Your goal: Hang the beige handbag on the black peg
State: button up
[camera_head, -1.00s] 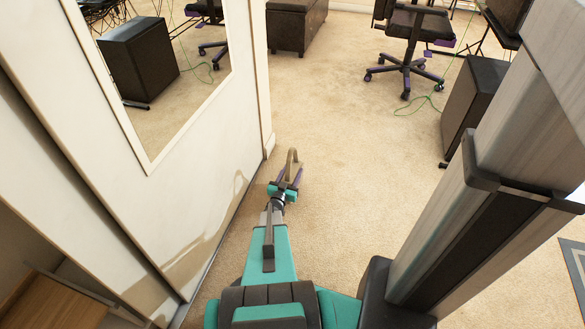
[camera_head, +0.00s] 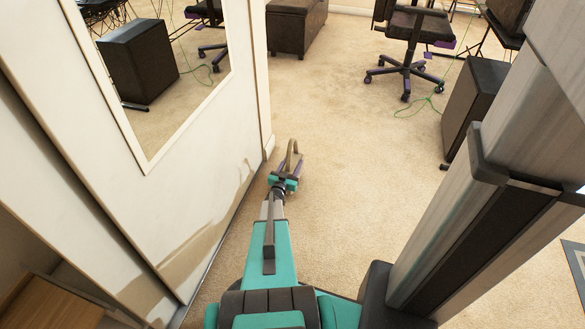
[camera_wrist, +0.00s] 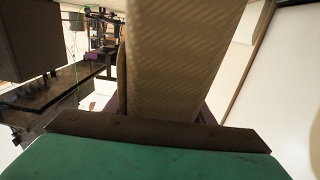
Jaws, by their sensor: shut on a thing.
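My gripper (camera_head: 293,171) is at the end of my outstretched arm, over the carpet and to the right of the white wall. It is shut on the beige handbag. In the head view only a thin curved tan part of the handbag (camera_head: 292,149) shows, rising at the fingers. In the wrist view the ribbed beige handbag (camera_wrist: 178,60) rises close in front of the camera and fills the upper middle. The rest of the bag is hidden or too small to tell. I cannot make out the black peg in either view.
A white wall panel (camera_head: 200,180) with a mirror (camera_head: 185,95) runs close along the left of my arm. An office chair (camera_head: 410,60), a dark box (camera_head: 472,105) and a dark ottoman (camera_head: 297,27) stand farther off. The carpet (camera_head: 350,110) ahead is clear.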

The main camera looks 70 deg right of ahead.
aim_at(292, 168)
jog(key=f, duration=0.1)
jog(key=d+f+b, duration=0.1)
jog(key=shift+w+d+f+b, duration=0.1)
jog(key=shift+w+f+b, duration=0.1)
jog(key=shift+f+b, duration=0.15)
jog(key=shift+f, duration=0.45)
jog(key=o, duration=1.6)
jog(key=shift+o, duration=0.2)
jog(key=shift+a, duration=0.65)
jog(key=s+a+p, duration=0.1)
jog(key=a+p, duration=0.3)
jog(key=a, duration=0.8)
jog(key=shift+a, duration=0.3)
